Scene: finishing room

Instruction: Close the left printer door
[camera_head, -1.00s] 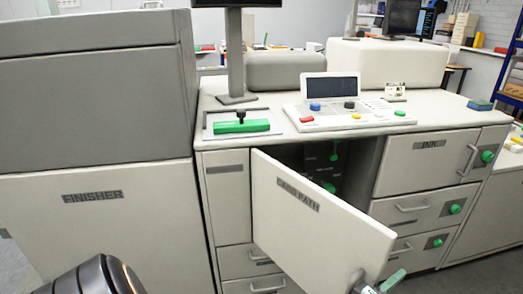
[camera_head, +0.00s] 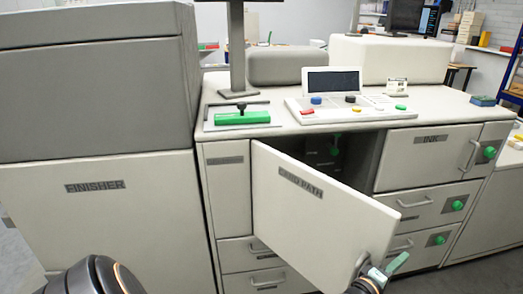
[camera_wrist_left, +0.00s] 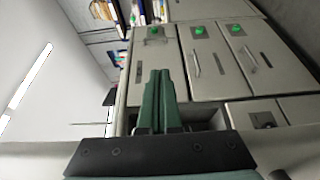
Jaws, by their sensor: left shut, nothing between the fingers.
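The left printer door (camera_head: 315,215), labelled with a "PATH" plate, is a pale panel hinged on its left side. It stands partly open, its free edge swung out toward me. A grey handle (camera_head: 361,264) shows near its lower free edge. My left gripper (camera_head: 398,262) is at that lower free edge, its green fingers pointing up and right; contact with the door is not clear. In the left wrist view its green fingers (camera_wrist_left: 158,80) are together with nothing between them. Behind the door is a dark bay (camera_head: 340,155) with green knobs. My right gripper is not in view.
The finisher cabinet (camera_head: 100,215) stands to the left. The ink door (camera_head: 420,157) and drawers (camera_head: 430,205) with green knobs are shut to the right of the bay. A control panel (camera_head: 345,108) and a green-handled part (camera_head: 242,117) sit on top.

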